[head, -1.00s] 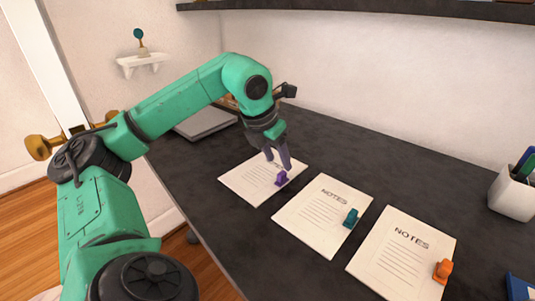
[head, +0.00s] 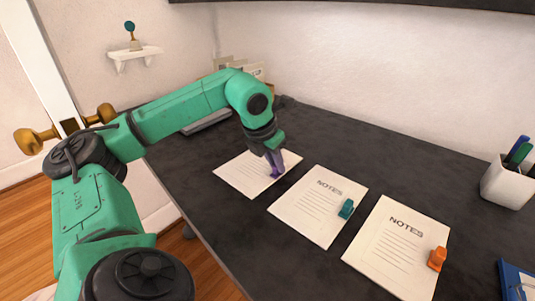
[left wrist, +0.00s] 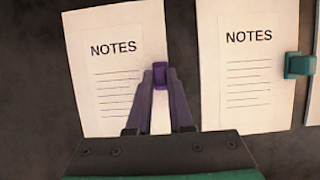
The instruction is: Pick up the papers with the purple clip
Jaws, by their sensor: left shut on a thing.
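The papers with the purple clip (head: 242,178) lie flat on the dark desk, the leftmost of three sets in the head view. In the left wrist view the same papers (left wrist: 90,60) show the heading NOTES. The purple clip (left wrist: 160,75) sits at their right edge. My left gripper (head: 275,172) comes down on that edge. In the left wrist view its fingertips (left wrist: 160,80) are on either side of the purple clip and shut on it. The clip is mostly hidden by the fingers in the head view. My right gripper is not in view.
Papers with a teal clip (head: 318,205) lie just right of the gripper, and papers with an orange clip (head: 397,245) further right. A white pen cup (head: 507,183) stands at the right. A grey laptop-like slab (head: 207,122) lies behind my left arm.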

